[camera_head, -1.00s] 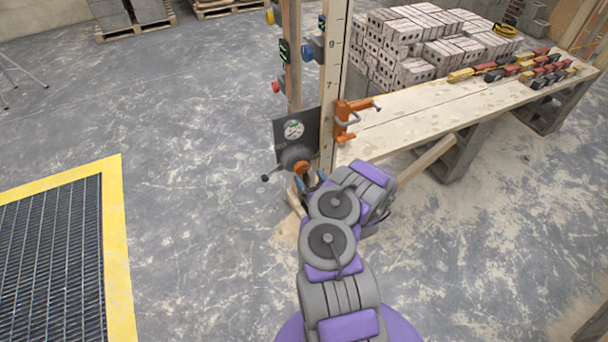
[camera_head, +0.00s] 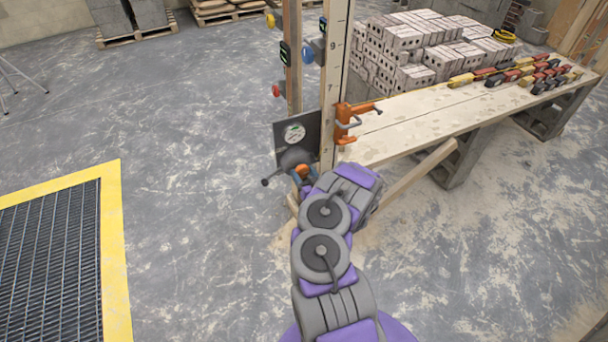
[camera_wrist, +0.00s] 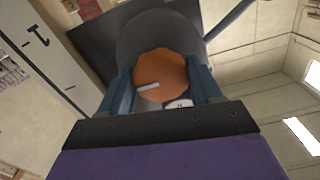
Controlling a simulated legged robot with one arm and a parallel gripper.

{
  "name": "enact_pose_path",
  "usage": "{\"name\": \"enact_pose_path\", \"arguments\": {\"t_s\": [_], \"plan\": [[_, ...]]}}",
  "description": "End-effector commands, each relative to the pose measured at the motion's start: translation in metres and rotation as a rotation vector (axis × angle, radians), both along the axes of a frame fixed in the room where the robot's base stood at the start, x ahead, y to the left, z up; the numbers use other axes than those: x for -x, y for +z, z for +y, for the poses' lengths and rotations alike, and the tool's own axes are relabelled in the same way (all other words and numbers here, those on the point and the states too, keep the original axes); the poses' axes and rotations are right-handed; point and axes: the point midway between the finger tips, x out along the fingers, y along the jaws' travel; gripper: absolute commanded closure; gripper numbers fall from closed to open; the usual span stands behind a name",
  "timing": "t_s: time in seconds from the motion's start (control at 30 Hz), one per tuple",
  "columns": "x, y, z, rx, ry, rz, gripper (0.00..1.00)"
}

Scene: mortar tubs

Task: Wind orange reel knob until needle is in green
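My gripper (camera_head: 303,176) is at the knob. In the wrist view its two blue fingers (camera_wrist: 161,86) stand open on either side of the knob; I cannot tell whether they touch it.
An orange clamp (camera_head: 345,122) holds the numbered post (camera_head: 333,80) beside the plank bench (camera_head: 430,112). A wooden brace runs below the bench. Stacked bricks (camera_head: 405,50) stand behind. A yellow-edged grating (camera_head: 112,240) lies left; the floor between is open.

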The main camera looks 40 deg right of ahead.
Motion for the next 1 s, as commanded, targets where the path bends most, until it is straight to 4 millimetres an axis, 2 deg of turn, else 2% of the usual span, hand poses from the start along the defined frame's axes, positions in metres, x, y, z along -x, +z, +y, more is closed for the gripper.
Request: {"name": "enact_pose_path", "arguments": {"t_s": [0.03, 0.3, 0.67, 1.0], "plan": [[0.0002, 0.0000, -0.0005, 0.000, -0.001, 0.000, 0.43], [0.0005, -0.0002, -0.0008, 0.000, -0.002, 0.000, 0.67], [0.0008, -0.0005, -0.0011, -0.067, -0.001, -0.015, 0.68], [0.0015, -0.0016, -0.0022, -0.320, -0.004, -0.074, 0.67]]}}
